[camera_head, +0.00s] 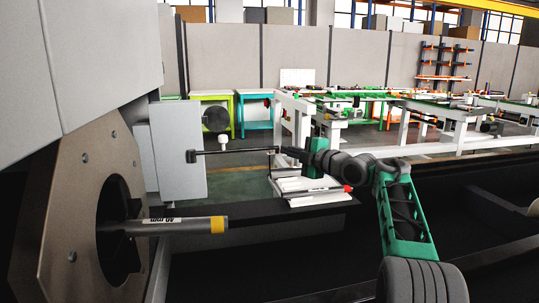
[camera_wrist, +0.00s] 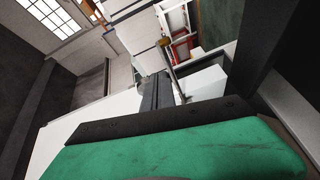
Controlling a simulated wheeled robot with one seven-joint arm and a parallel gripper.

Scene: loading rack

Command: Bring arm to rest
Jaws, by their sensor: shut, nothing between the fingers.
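My green and dark grey arm rises from the lower right in the head view and bends to the left over the dark machine bed. My gripper (camera_head: 291,154) is at its left end, above a white block-like fixture (camera_head: 305,190) in front of the machine. It is shut with nothing held. In the wrist view, dark grey finger parts (camera_wrist: 160,91) show near the middle, and a large green surface fills the bottom. The exact fingertips are small and hard to make out in the head view.
A grey bar marked 40 mm with a yellow end (camera_head: 190,226) sticks out of the machine's round opening at left. A thin black rod (camera_head: 235,151) runs level just left of my gripper. White-framed tables (camera_head: 405,135) stand behind; floor between is clear.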

